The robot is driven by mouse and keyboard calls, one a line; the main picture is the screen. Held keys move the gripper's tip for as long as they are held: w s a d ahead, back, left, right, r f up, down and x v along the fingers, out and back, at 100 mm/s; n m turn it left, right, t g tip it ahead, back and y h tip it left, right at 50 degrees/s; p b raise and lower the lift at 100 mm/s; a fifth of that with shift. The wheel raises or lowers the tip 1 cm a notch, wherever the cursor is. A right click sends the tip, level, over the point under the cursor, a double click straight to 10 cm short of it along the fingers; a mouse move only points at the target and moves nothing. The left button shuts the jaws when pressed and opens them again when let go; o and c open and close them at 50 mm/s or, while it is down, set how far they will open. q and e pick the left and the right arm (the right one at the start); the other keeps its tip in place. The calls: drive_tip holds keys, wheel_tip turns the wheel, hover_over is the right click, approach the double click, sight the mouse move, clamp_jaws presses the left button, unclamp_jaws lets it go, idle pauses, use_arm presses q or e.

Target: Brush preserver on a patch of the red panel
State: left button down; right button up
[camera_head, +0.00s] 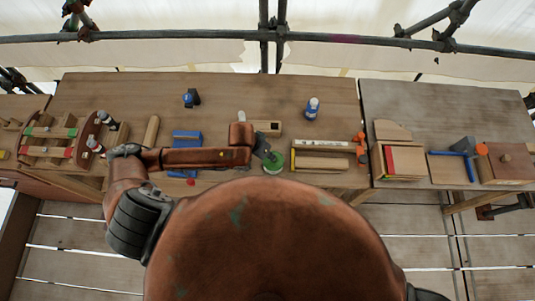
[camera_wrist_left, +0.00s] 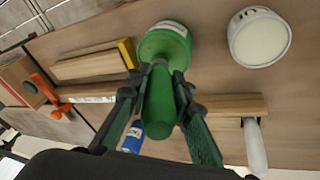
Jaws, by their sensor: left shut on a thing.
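My left gripper (camera_head: 268,157) is over the middle of the near table edge. In the left wrist view its two fingers (camera_wrist_left: 155,112) are shut on an upright green handle (camera_wrist_left: 158,105). Its far end meets a round green pot-like part (camera_wrist_left: 165,42) with a pale label; I cannot tell whether this is a separate pot or one piece with the handle. Green also shows under the gripper in the head view (camera_head: 273,166). My right gripper is not in view.
A white round dish (camera_wrist_left: 260,37) is beside the green part. A white-and-blue bottle (camera_head: 312,108) stands behind. Wooden blocks (camera_head: 320,153) and orange clamps (camera_head: 360,150) lie to the right. Free wood lies at the back.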

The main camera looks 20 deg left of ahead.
use_arm(q)
drive_tip(key=shift+s+f, duration=0.1)
drive_tip(key=shift+f, duration=0.05)
idle(1.3)
drive_tip(key=shift+p, duration=0.35)
wheel_tip(320, 180, up, 3)
drive_tip(key=p, duration=0.3)
drive_tip(key=shift+r+p, duration=0.2)
drive_tip(key=shift+p, duration=0.2)
wheel_tip(320, 180, up, 4)
drive_tip(key=p, duration=0.5)
drive_tip(key=shift+f, duration=0.1)
